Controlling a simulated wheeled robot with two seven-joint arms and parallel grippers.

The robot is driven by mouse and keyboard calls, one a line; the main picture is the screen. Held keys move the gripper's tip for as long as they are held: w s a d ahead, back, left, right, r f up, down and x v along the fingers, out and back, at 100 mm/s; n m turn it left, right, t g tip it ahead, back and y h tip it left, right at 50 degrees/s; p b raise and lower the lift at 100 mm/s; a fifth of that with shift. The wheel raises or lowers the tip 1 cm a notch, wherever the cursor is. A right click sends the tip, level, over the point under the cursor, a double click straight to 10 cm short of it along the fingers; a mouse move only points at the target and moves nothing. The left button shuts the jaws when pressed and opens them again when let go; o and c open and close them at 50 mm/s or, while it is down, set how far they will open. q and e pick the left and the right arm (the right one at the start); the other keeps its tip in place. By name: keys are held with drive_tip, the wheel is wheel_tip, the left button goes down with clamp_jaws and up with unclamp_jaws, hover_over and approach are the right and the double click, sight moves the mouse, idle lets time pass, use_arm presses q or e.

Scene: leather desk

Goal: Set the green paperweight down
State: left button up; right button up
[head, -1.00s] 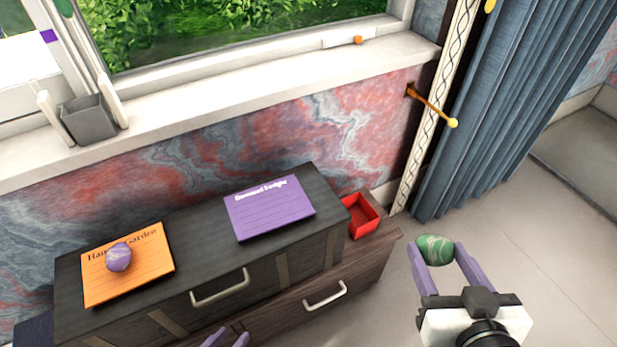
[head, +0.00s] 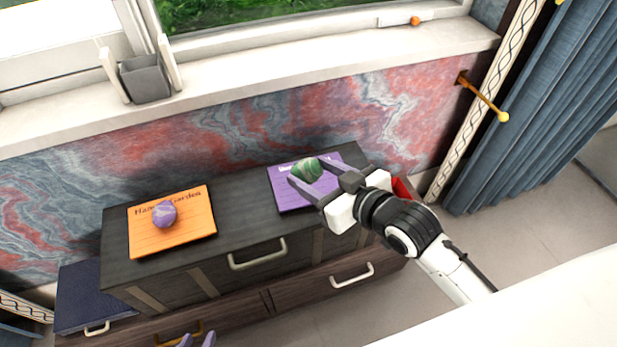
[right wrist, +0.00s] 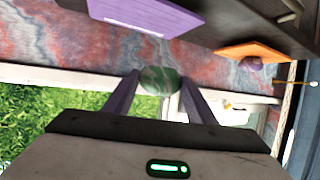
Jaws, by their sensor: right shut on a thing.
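The green marbled paperweight (head: 307,171) is in the fingertips of my right gripper (head: 308,174), which is shut on it. In the head view it overlaps the purple sheet (head: 291,198) on the dark chest. The right wrist view shows the paperweight (right wrist: 160,80) between the two fingers, with the purple sheet (right wrist: 150,14) apart from it, so it is held in the air. Part of the sheet is hidden behind the gripper and paperweight. My left gripper (head: 197,341) shows only its separated fingertips at the bottom edge, empty.
An orange sheet (head: 146,238) with a purple marbled paperweight (head: 164,214) lies on the chest's left part (head: 235,222). A red box (head: 402,189) is partly hidden behind my right arm. The chest top between the sheets is clear.

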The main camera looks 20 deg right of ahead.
drive_tip(key=w+d, duration=0.3)
drive_tip(key=w, duration=0.4)
drive_tip(key=shift+n+y, duration=0.3)
drive_tip(key=shift+y, duration=0.1)
drive_tip(key=f, duration=0.6)
drive_tip(key=f+b, duration=0.1)
drive_tip(key=f, duration=0.1)
drive_tip(key=shift+s+a+f, duration=0.15)
drive_tip(key=shift+a+f, duration=0.1)
drive_tip(key=shift+f, duration=0.15)
drive_tip(key=o, duration=1.2)
drive_tip(key=shift+f, duration=0.15)
